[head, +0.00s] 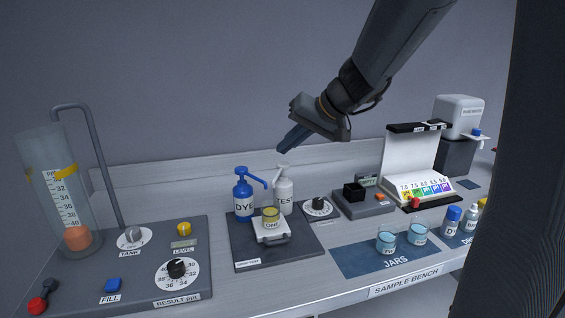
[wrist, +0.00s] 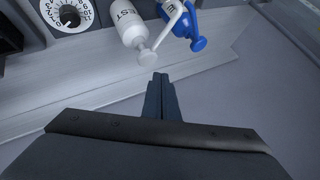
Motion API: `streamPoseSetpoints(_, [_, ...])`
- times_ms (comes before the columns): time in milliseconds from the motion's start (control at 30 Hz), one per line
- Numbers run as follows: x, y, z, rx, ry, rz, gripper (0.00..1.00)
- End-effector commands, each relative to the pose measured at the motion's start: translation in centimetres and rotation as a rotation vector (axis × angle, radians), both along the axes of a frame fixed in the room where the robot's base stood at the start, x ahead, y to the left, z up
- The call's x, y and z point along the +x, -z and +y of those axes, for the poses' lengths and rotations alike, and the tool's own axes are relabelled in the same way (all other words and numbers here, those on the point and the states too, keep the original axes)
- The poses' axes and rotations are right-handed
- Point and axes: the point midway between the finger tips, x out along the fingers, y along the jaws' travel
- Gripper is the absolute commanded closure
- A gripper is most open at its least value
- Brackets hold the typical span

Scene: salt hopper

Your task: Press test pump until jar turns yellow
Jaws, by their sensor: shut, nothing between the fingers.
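The white test pump (head: 284,192) stands on a dark mat (head: 243,248), right of the blue dye pump (head: 243,196). A small jar (head: 270,217) with yellow contents sits on a white holder (head: 271,234) in front of the pumps. My gripper (head: 283,149) is shut and empty, just above the test pump's head in the head view. In the wrist view my gripper (wrist: 161,78) points toward the white test pump (wrist: 129,22) and the blue dye pump (wrist: 187,24), with the fingertips apart from the pump head.
A dial (head: 319,207) is right of the pumps. Two jars (head: 386,241) (head: 417,234) with bluish liquid stand on the blue jars mat (head: 360,262). A tall cylinder (head: 63,190) and panel (head: 140,285) are at left. A colour chart stand (head: 412,168) is at right.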

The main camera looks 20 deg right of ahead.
Motion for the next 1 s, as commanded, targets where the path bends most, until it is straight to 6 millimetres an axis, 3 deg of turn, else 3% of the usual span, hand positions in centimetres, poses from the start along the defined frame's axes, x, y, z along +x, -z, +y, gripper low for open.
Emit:
streamPoseSetpoints(400, [0.0, -3.9, 0.0, -0.001, 0.0, -0.001, 1.0])
streamPoseSetpoints(1000, [0.0, -4.1, 0.0, 0.0, 0.0, 0.0, 1.0])
